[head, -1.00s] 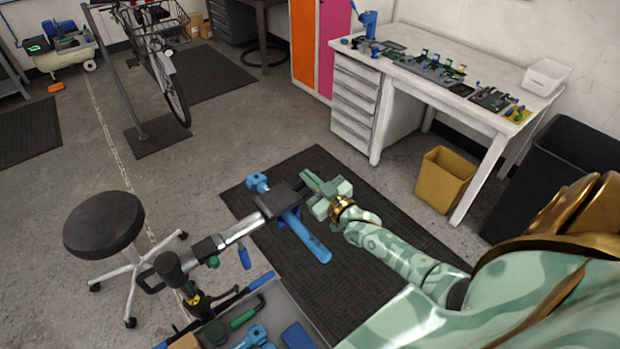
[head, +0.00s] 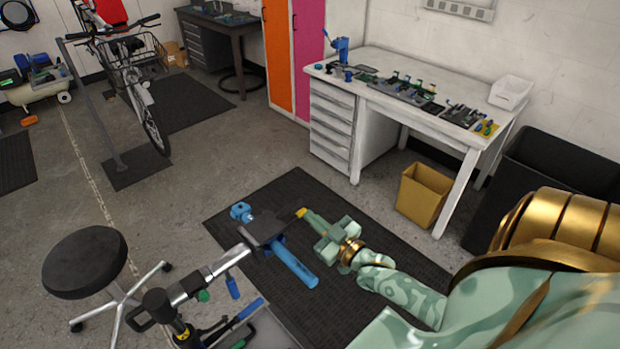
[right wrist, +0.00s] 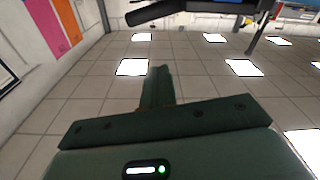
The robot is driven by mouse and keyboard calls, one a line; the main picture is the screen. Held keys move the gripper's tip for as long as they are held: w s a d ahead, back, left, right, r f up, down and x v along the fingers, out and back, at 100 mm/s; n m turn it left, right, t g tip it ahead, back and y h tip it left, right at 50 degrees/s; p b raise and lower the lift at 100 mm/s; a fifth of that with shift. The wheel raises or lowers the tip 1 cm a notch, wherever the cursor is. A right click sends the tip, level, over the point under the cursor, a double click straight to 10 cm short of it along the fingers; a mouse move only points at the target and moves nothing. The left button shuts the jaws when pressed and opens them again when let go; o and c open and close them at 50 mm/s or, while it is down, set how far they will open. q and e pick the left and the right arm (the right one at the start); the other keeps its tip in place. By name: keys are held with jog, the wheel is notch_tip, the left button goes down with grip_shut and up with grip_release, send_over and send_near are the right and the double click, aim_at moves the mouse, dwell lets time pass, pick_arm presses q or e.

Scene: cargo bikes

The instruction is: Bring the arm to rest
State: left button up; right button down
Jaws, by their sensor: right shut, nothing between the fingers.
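My right gripper (head: 303,213) is pale green with a yellow tip and shows in the middle of the head view. Its fingers are shut with nothing between them. It is above the dark mat, just right of the dark clamp head of a repair stand (head: 262,228). I cannot tell how far apart they are in depth. In the right wrist view the closed dark green fingers (right wrist: 157,88) point up toward ceiling tiles and light panels, with no object at their tips. My left gripper is not in view.
A blue tube (head: 293,262) hangs at the clamp. A black stool (head: 85,262) is at the lower left. A white workbench (head: 420,95) with tools, a yellow bin (head: 423,193) and a black bin (head: 540,180) stand at the right.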

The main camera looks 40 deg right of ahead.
dwell(0.4)
jog(key=s+f+g+h+b, duration=0.1)
jog(key=s+f+g, duration=0.25)
jog(key=f, duration=0.65)
jog(key=s+f+g+b, duration=0.25)
jog(key=s+f, duration=0.25)
jog(key=f, duration=0.5)
jog(key=s+f+g+h+b, duration=0.1)
jog(key=s+f+g, duration=0.35)
jog(key=f, duration=0.55)
jog(key=s+a+f+g+b, duration=0.4)
jog(key=s+a+f+b, duration=0.1)
jog(key=s+f, duration=0.6)
jog(key=s+a+f+g+y+b, duration=0.1)
jog(key=s+a+f+g+b, duration=0.2)
jog(key=s+f, duration=0.9)
jog(key=s+a+b, duration=0.2)
jog(key=s+a, duration=0.1)
jog(key=shift+s+a+f+g, duration=0.15)
jog(key=shift+s+a+g, duration=0.1)
jog(key=shift+s+g, duration=0.1)
